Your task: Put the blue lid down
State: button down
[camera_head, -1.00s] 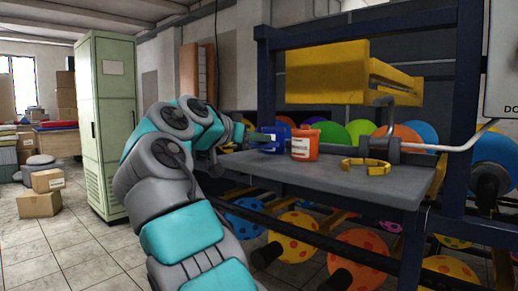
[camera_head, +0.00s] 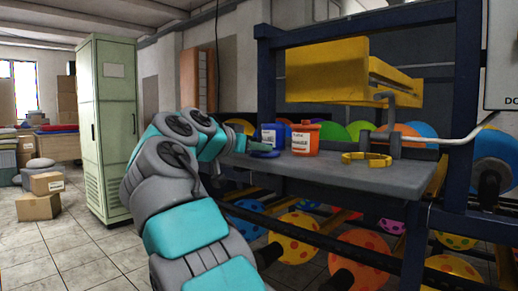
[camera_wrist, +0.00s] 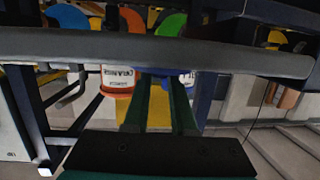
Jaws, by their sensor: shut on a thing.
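In the head view my gripper (camera_head: 250,147) is at the left end of the grey table, shut on the round blue lid (camera_head: 265,154). The lid is flat and at table height beside the blue container (camera_head: 270,135); I cannot tell whether it touches the table. The orange container (camera_head: 304,139) stands to the right of the blue one, with a white label. In the wrist view my gripper's two green fingers (camera_wrist: 160,88) reach toward the table edge, and the lid between them is mostly hidden. The orange container (camera_wrist: 118,78) also shows there.
The grey tabletop (camera_head: 335,174) has a yellow ring-shaped clamp (camera_head: 367,160) on its right part. A yellow machine block (camera_head: 330,71) hangs above. Dark blue frame posts (camera_head: 266,80) stand around the table. Bare tabletop lies in front of the containers.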

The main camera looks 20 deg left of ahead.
jog(key=c, duration=0.7)
grip_release()
jog(key=shift+c, duration=0.2)
jog(key=shift+r+p, duration=0.2)
jog(key=shift+p, duration=0.15)
jog(key=v, duration=1.2)
jog(key=shift+a, duration=0.1)
